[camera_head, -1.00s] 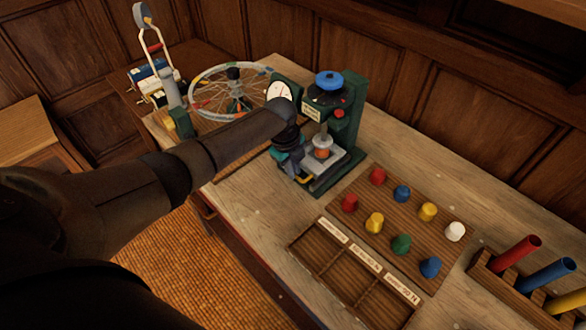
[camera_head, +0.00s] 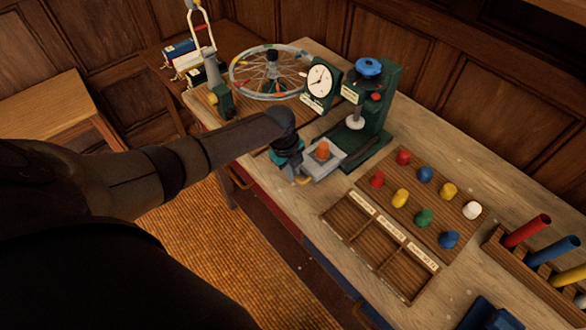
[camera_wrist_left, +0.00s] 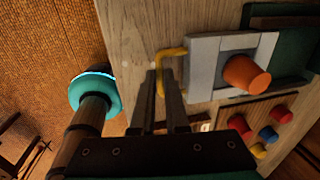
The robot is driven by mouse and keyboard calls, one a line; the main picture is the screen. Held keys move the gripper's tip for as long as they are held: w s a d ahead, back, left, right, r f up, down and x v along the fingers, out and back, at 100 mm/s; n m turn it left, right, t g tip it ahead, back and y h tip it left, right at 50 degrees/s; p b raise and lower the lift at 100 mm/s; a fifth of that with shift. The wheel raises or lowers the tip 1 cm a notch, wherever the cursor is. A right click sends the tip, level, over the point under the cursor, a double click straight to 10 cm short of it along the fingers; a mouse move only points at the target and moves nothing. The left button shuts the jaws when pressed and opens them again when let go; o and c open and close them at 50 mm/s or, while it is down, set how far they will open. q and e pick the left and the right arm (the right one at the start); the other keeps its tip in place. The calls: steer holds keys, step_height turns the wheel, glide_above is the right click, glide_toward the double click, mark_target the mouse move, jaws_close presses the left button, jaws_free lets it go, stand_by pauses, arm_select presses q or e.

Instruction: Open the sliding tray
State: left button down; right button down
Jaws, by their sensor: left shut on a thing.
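The sliding tray (camera_head: 327,163) is a grey plate at the foot of a green press (camera_head: 372,105). It sticks out of the press towards the bench's front edge, with an orange plug (camera_head: 322,150) standing on it. My left gripper (camera_head: 301,179) is at the tray's front end, shut on its yellow handle (camera_head: 305,181). In the left wrist view the fingers (camera_wrist_left: 166,82) are at the yellow handle (camera_wrist_left: 163,66), beside the grey tray (camera_wrist_left: 204,62) and the orange plug (camera_wrist_left: 246,74). My right gripper is not in view.
A board with several coloured knobs (camera_head: 424,217) and an empty wooden compartment tray (camera_head: 345,222) lie right of the press. A dial (camera_head: 320,83) and a spoked wheel (camera_head: 270,72) stand left of it. A rack with coloured tubes (camera_head: 540,282) is at far right.

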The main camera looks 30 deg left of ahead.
arm_select(q)
steer(key=c, duration=0.9)
jaws_free()
steer(key=shift+a+r, duration=0.1)
steer(key=shift+s+r, duration=0.1)
steer(key=shift+r, duration=0.1)
steer(key=r, duration=0.4)
steer(key=s+r+p, duration=0.1)
steer(key=r, duration=0.4)
steer(key=s+r, duration=0.1)
steer(key=r, duration=0.4)
steer(key=shift+s+a+r, duration=0.2)
steer(key=shift+a+r, duration=0.05)
steer(key=shift+a, duration=0.15)
